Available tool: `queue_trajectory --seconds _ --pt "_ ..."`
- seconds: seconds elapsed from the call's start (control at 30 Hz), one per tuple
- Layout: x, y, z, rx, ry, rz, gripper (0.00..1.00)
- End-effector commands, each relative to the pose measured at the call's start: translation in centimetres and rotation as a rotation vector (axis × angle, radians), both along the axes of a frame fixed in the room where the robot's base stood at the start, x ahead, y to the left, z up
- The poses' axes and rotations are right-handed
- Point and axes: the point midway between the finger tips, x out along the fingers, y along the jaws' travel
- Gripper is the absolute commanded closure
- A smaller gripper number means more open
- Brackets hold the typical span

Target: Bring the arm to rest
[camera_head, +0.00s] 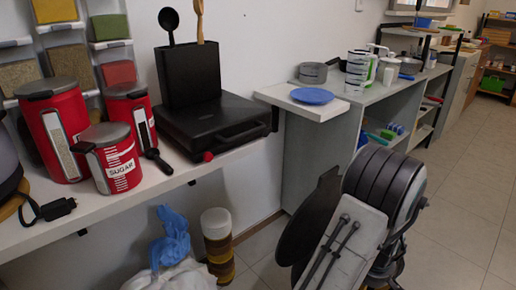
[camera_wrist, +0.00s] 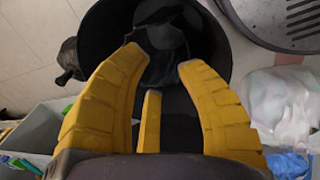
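My arm (camera_head: 375,205) shows in the head view at the lower right, as dark rounded links with a pale plate and two thin dark rods. My gripper's fingers are not clearly seen there. In the wrist view my gripper (camera_wrist: 160,62) has its yellow ridged fingers spread apart, with nothing between them. It hangs over a round black bin (camera_wrist: 105,35) that has crumpled dark grey material (camera_wrist: 165,40) inside. I cannot tell how far the fingertips are from the bin.
A blue plate (camera_head: 312,96) lies on the low counter. Floor tiles (camera_head: 460,190) are clear at right.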

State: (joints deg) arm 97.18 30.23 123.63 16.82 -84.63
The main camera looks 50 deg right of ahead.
Motion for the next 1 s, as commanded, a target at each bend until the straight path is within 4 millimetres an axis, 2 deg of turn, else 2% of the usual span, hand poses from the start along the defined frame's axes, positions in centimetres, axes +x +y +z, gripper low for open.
queue_trajectory --seconds 0.03,0.27,0.37,0.47,0.6,0.7,0.83,1.0 --pt "1.1 0.0 1.5 -0.005 -0.003 0.009 0.66" --pt "6.3 0.8 6.7 -0.019 -0.023 0.031 0.66" --pt "9.5 1.7 10.1 -0.027 -0.037 0.046 0.66" --pt "13.5 3.6 14.6 -0.033 -0.058 0.067 0.66" --pt "19.1 7.7 21.3 -0.038 -0.096 0.097 0.66" --pt "22.3 11.3 25.7 -0.036 -0.125 0.116 0.66" --pt "25.2 16.5 31.1 -0.026 -0.164 0.143 0.66" --pt "26.9 23.6 37.6 0.000 -0.212 0.178 0.66"
